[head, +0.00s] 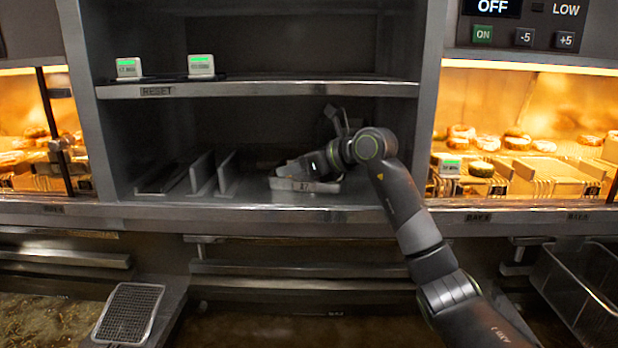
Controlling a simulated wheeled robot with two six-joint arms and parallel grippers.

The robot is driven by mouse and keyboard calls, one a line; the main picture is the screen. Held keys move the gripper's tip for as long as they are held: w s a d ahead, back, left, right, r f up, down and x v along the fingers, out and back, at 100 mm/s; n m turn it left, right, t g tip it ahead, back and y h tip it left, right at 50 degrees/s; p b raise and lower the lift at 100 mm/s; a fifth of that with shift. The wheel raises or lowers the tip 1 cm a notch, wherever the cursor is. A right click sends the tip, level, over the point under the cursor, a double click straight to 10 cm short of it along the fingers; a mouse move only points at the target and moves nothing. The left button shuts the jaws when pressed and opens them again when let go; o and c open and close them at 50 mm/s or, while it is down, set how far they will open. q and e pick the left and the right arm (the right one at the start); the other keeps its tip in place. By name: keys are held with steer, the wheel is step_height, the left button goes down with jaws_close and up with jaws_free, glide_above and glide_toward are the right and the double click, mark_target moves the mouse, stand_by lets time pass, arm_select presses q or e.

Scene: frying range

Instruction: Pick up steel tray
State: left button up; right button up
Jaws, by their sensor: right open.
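A small, shallow steel tray (306,186) with a label on its front sits on the lower shelf of the dark cabinet, right of the upright dividers. My right arm reaches in from the lower right. My right gripper (290,168) is just above and over the back of the tray, pointing left, with its jaws open. The gripper and wrist hide part of the tray's inside and right end. I cannot tell whether the fingers touch the tray. My left gripper is not in view.
Thin upright dividers (202,172) stand left of the tray. The shelf above (260,90) carries two small timers. Lit food bays lie on both sides (520,160). Below are fryer vats, a mesh rack (129,312) and a wire basket (585,280).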

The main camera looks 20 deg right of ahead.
steer(key=shift+c, duration=0.4)
jaws_close()
steer(key=shift+s, duration=0.1)
steer(key=shift+d+r, duration=0.1)
steer(key=shift+d, duration=0.05)
